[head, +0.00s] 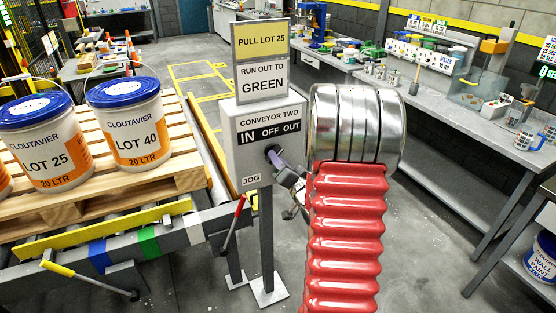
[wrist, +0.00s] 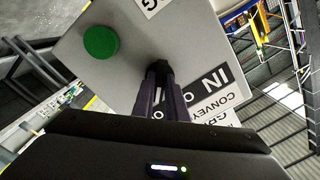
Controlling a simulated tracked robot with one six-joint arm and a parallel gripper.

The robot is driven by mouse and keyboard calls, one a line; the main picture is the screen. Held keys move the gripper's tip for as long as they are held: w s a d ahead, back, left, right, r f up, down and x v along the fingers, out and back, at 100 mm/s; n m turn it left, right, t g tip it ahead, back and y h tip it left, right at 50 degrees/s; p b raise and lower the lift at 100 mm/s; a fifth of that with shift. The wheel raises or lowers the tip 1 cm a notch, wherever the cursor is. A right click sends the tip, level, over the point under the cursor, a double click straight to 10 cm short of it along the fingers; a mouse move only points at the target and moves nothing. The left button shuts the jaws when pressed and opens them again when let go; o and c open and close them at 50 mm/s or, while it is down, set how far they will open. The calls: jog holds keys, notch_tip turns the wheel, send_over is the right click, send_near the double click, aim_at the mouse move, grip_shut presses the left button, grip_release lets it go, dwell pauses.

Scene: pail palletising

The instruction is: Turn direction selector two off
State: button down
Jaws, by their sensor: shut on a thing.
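The conveyor two control box (head: 237,165) stands on a grey post, its label reading IN OFF OUT. It also shows in the wrist view (wrist: 185,45). The black direction selector (wrist: 157,70) sits on the box face below that label. My gripper (head: 275,156) reaches the box from the right. In the wrist view its two dark fingers (wrist: 160,85) are shut on the selector. The fingers cover much of the selector, so I cannot tell which position it points to.
A green button (wrist: 100,41) is on the same box face. Signs (head: 262,60) above read PULL LOT 25 and RUN OUT TO GREEN. Pails (head: 130,122) stand on a pallet (head: 150,188) at left. A red-handled lever (head: 235,222) is below the box.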

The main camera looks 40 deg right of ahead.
jog(key=shift+f+n, duration=0.1)
jog(key=shift+n, duration=0.2)
jog(key=shift+d+n, duration=0.1)
jog(key=shift+n, duration=4)
jog(key=shift+s, duration=0.1)
jog(key=c, duration=1.8)
grip_release()
jog(key=shift+o, duration=0.2)
jog(key=shift+s, duration=0.1)
